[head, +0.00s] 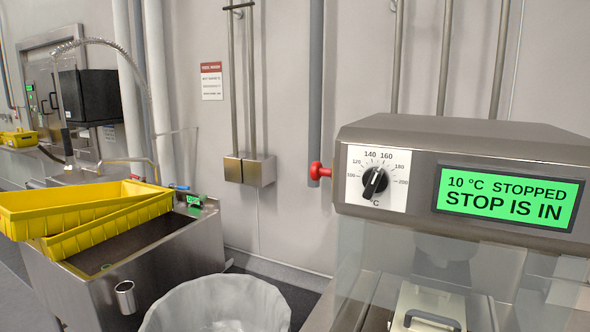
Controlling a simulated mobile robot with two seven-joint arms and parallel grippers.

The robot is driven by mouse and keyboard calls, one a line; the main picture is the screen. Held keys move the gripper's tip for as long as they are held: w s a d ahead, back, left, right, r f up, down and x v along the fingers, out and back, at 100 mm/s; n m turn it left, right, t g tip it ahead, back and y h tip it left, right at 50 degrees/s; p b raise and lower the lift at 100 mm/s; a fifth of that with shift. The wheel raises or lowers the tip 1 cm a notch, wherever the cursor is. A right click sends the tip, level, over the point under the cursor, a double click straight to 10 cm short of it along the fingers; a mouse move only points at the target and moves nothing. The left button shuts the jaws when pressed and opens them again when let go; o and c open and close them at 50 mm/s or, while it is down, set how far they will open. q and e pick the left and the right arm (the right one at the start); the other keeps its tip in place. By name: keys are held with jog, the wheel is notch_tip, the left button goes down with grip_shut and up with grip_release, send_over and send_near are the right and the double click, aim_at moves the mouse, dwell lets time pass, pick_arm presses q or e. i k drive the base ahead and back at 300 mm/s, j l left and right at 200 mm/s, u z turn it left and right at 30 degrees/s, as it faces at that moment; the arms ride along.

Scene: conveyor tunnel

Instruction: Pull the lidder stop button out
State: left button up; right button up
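The lidder (470,160) is a grey metal machine at the right of the head view. Its green display (509,198) reads "10 °C STOPPED" and "STOP IS IN". A red stop button (316,171) sticks out sideways from the lidder's left side, beside the dial panel. It shows from the side, close to the machine's edge. The black temperature knob (375,183) sits on a white scale to the right of the button. Neither of my grippers is in view.
A metal sink unit (190,250) with yellow crates (80,205) stands at the left. A round bin with a pale liner (215,305) stands between it and the lidder. Vertical pipes and a metal box (258,171) are on the back wall. Space left of the button is open.

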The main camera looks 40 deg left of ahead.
aim_at(317, 171)
jog(key=k+j, duration=0.1)
jog(key=j, duration=0.25)
jog(key=k+j, duration=0.15)
jog(key=j, duration=0.2)
jog(key=k+j, duration=0.1)
jog(key=j, duration=0.25)
jog(key=k+j, duration=0.1)
jog(key=j, duration=0.25)
jog(key=k+j, duration=0.1)
jog(key=j, duration=0.3)
jog(key=k+j, duration=0.15)
jog(key=j, duration=0.2)
